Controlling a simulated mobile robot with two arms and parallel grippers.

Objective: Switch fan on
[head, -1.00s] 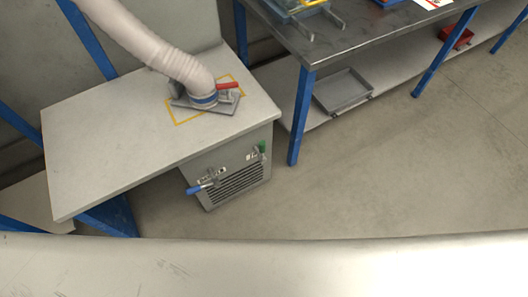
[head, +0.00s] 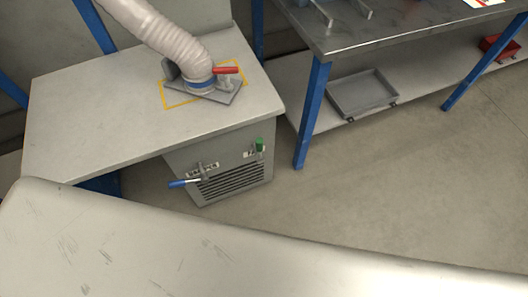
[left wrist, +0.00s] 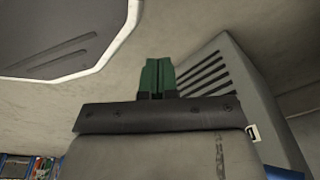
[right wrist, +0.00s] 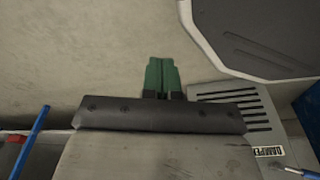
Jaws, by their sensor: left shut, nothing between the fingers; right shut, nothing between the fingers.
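A grey vented box (head: 234,180) stands on the floor under the side table's front edge. My right gripper (right wrist: 161,74) is shut and empty, left of the box (right wrist: 236,92). Its label, reading DAMPER (right wrist: 269,152), shows at lower right. Neither gripper shows in the head view.
The side table (head: 90,115) carries a ribbed hose (head: 165,35) ending in a flange with a red handle (head: 226,70). A metal workbench (head: 400,32) with a grey tray (head: 362,95) on its lower shelf stands at right. The floor (head: 390,190) in front is clear.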

